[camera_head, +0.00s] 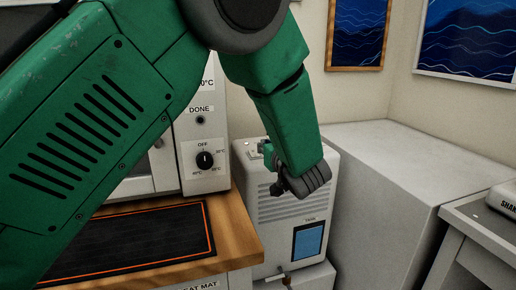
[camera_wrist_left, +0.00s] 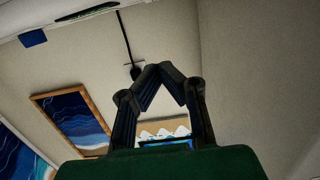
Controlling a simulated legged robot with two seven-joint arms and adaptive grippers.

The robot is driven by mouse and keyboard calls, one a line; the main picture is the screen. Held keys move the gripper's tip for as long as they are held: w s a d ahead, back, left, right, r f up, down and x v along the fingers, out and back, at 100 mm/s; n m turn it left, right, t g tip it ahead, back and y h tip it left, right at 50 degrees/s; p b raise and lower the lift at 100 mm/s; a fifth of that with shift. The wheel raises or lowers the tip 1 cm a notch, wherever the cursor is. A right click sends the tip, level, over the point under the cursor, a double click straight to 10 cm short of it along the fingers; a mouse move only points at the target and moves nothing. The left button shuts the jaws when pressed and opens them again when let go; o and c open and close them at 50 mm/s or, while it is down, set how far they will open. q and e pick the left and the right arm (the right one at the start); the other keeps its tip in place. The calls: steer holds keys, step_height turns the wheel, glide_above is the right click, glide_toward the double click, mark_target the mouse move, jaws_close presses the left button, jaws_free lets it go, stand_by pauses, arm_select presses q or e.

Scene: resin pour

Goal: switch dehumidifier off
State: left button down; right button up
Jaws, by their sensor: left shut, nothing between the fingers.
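The dehumidifier (camera_head: 265,215) is a white box with side vents and a blue tank window, standing right of the wooden bench in the head view. My left gripper (camera_head: 280,188) reaches down in front of its upper part; it is shut and empty. I cannot tell if it touches the casing. My arm and gripper hide part of the dehumidifier's top and front. A small light spot and controls show at its top left edge, too small to read. In the left wrist view the dark fingers (camera_wrist_left: 162,70) meet at their tips against the wall.
A white oven-like unit (camera_head: 217,130) with a dial and DONE label stands on the wooden bench (camera_head: 231,230), behind a black heat mat (camera_head: 130,246). A large grey-white cabinet (camera_head: 385,200) stands right of the dehumidifier. A table with a device (camera_head: 503,200) is at far right.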

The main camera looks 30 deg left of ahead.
arm_select(q)
steer(key=b, duration=0.2)
glide_above(255, 153)
steer(key=s, duration=0.1)
steer(key=shift+d+f, duration=0.3)
steer(key=shift+f, duration=0.55)
steer(key=f, duration=0.1)
steer(key=f+b, duration=0.1)
steer(key=f, duration=0.1)
steer(key=shift+w+a, duration=0.2)
steer(key=shift+w, duration=0.15)
steer(key=shift+f, duration=0.35)
steer(key=shift+a, duration=0.1)
